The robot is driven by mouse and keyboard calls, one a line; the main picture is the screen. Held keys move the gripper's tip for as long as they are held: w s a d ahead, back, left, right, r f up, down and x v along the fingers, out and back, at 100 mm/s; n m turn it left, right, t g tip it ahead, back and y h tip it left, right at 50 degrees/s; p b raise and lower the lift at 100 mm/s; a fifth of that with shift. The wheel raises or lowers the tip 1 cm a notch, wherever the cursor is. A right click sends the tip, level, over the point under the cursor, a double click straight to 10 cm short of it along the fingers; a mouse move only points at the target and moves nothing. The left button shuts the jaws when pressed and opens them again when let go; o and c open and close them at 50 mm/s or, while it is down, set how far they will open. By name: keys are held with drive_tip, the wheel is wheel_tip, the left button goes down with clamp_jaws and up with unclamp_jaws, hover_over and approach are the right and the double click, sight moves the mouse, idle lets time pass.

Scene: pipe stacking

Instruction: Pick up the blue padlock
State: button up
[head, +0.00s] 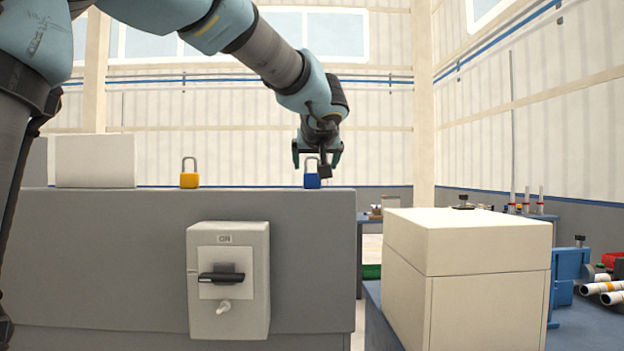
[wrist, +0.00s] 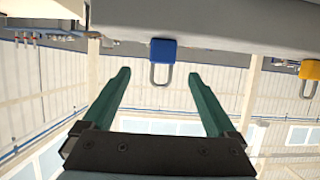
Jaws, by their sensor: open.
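The blue padlock (head: 312,180) stands upright on top of the grey cabinet (head: 100,240), near its right end, with its metal shackle up. My gripper (head: 317,158) is open and points down over it, with the shackle near the fingers in the head view. In the wrist view, which is upside down, the blue padlock (wrist: 162,52) lies beyond the fingertips of my gripper (wrist: 157,75), roughly midway between them. The fingers do not touch it there.
A yellow padlock (head: 189,178) stands on the same cabinet to the left; it also shows in the wrist view (wrist: 309,70). A white box (head: 95,160) is further left. A switch box (head: 228,280) is on the cabinet's front. A cream box (head: 470,245) stands right.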

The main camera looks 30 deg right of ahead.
sight(312, 176)
drive_tip(key=x, duration=0.3)
drive_tip(key=shift+p, duration=0.3)
drive_tip(key=p+x, duration=0.2)
drive_tip(key=x, duration=0.2)
drive_tip(key=shift+w+a, duration=0.15)
drive_tip(key=shift+a, duration=0.05)
drive_tip(key=shift+w+d+f, duration=0.2)
drive_tip(key=shift+w+f, duration=0.2)
clamp_jaws()
drive_tip(key=shift+r, duration=0.1)
wheel_tip(312, 176, up, 18)
drive_tip(key=p, duration=0.1)
drive_tip(key=shift+p, duration=0.4)
